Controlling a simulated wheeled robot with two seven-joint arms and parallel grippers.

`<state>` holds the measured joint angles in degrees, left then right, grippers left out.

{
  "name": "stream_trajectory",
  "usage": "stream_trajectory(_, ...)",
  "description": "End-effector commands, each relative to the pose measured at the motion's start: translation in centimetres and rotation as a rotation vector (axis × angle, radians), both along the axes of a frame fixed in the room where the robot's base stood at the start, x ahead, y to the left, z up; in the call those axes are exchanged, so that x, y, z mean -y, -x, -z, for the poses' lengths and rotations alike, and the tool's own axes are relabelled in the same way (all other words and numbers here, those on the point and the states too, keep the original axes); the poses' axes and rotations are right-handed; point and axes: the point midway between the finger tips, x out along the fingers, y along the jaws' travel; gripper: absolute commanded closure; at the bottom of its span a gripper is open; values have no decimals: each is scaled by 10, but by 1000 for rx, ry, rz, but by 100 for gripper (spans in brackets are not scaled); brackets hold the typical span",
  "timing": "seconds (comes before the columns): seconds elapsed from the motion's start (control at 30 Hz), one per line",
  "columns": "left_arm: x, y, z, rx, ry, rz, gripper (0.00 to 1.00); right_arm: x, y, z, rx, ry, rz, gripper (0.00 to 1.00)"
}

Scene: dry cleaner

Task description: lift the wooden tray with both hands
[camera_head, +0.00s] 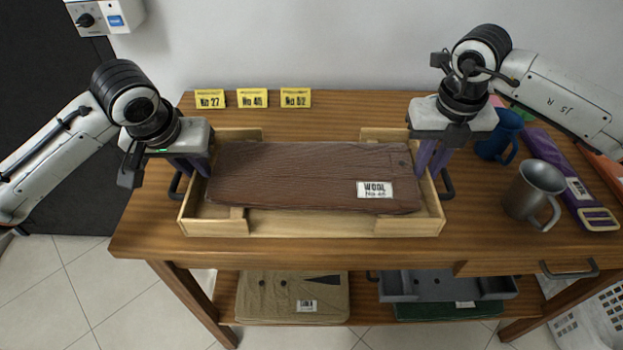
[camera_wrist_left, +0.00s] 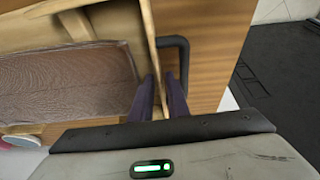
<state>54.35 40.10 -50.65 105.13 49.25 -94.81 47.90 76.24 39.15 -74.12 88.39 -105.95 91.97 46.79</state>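The wooden tray (camera_head: 310,223) is a light, shallow box flat on the table, with a dark handle at each end. A folded brown garment (camera_head: 290,175) with a "WOOL" label lies in it. My left gripper (camera_head: 187,168) is at the tray's left end. In the left wrist view its purple fingers (camera_wrist_left: 160,95) are apart, one on each side of the end wall (camera_wrist_left: 151,50), with the handle (camera_wrist_left: 184,60) outside them. My right gripper (camera_head: 431,160) points down at the right end, fingers apart. Whether its fingertips touch the wall is hidden.
A grey metal mug (camera_head: 533,192) and a blue mug (camera_head: 499,135) stand right of the tray, close to my right arm. A purple folded item (camera_head: 565,175) lies beyond them. Yellow number cards (camera_head: 252,98) stand behind the tray. The table (camera_head: 330,250) is clear in front.

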Motion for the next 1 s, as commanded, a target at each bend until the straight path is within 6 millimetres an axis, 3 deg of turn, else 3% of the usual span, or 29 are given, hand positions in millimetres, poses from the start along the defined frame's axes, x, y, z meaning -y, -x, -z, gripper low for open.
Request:
stream_trajectory(0.4,0,-3,9,0,0,1,85,0,-1,9,0,0,-1,85)
stream_trajectory(0.53,0,-3,9,0,0,1,100,0,-1,9,0,0,-1,100)
stream_trajectory(1.0,0,-3,8,0,0,0,100,0,-1,9,1,-1,-1,100)
